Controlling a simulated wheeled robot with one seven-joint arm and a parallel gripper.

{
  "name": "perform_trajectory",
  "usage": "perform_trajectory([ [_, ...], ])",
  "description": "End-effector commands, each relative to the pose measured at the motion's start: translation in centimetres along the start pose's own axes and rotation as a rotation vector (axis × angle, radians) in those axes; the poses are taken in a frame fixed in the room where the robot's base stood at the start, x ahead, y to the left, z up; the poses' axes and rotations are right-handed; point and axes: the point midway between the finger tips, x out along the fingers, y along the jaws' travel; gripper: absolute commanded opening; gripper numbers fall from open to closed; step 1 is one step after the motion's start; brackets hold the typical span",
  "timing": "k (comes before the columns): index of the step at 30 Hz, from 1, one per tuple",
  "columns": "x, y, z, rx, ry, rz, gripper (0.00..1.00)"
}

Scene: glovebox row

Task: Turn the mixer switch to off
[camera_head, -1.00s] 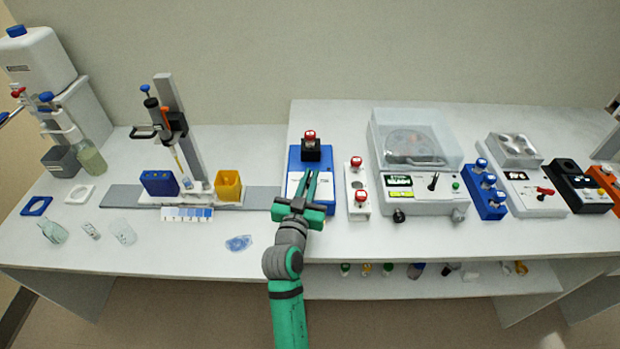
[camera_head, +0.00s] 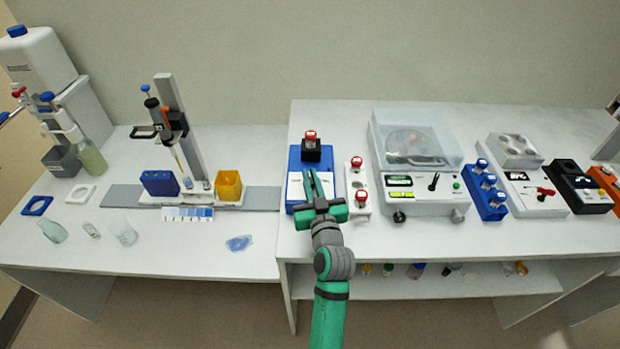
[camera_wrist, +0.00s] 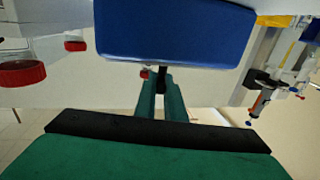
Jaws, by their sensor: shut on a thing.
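The mixer (camera_head: 296,188) is a blue box with a pale top and a black holder (camera_head: 311,150) carrying a red-capped vial at its back. My gripper (camera_head: 308,177) reaches over its front part, fingers leaning to the left. In the wrist view the mixer's blue body (camera_wrist: 175,30) fills the top. There my green fingers (camera_wrist: 160,88) are close together on a small dark lever, the mixer switch (camera_wrist: 161,72), at the edge of the blue body. In the head view the switch is hidden by my fingers, so its exact setting is unclear.
A white stand (camera_head: 356,192) with red-capped vials is close to the right of my gripper. The clear-lidded centrifuge (camera_head: 428,207) stands beyond it. A yellow box (camera_head: 229,186) and a blue box (camera_head: 159,183) are to the left. The front bench edge is clear.

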Motion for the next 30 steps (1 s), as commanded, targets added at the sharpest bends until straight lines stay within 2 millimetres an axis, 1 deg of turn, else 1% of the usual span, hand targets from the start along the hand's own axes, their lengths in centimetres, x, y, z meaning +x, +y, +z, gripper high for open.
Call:
perform_trajectory([
  [12,0.00,0.14,0.04,0.000,-0.001,-0.090,0.00],
  [28,-0.01,0.03,0.17,0.000,-0.004,-0.103,0.00],
  [29,-0.01,0.03,0.18,0.000,-0.004,-0.103,0.14],
  [30,-0.01,0.02,0.17,0.000,-0.004,-0.103,0.23],
])
